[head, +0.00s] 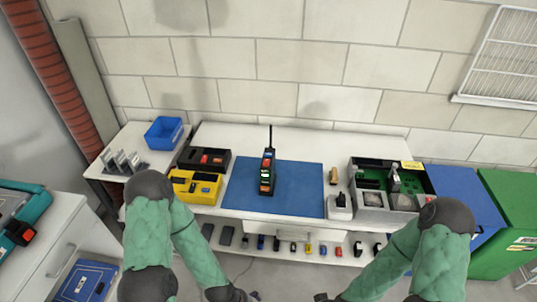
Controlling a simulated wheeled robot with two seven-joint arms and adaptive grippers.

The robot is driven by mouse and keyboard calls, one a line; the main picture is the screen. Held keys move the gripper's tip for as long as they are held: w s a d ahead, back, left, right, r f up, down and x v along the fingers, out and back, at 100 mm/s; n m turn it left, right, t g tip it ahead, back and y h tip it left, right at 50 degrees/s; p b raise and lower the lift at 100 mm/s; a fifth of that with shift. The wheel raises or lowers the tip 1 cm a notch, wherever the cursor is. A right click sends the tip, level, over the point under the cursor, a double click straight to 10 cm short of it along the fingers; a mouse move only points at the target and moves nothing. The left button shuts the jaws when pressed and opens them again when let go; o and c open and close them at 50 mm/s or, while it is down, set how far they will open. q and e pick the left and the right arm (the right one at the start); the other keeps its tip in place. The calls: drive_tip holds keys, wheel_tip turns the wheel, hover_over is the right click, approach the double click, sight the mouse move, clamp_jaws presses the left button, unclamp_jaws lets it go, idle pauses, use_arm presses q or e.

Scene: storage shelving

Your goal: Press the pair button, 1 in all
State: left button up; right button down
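A dark handheld device with a tall antenna (267,172) stands upright on the blue mat (300,190) on the white bench. It has orange and green lit parts on its front; the pair button is too small to pick out. My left gripper (248,296) is at the bottom edge, below the bench front, mostly cut off. My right gripper (324,297) is also at the bottom edge, to the right of it, mostly cut off. Both are well apart from the device. Whether their fingers are open or shut cannot be seen.
A yellow case (192,186) and a dark case sit left of the mat. A grey tray with green boards (370,199) and a small white charger (340,207) stand right. A lower shelf holds several small tools. A blue bin (164,133) is at back left.

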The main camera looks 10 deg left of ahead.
use_arm(q)
clamp_jaws()
idle(1.3)
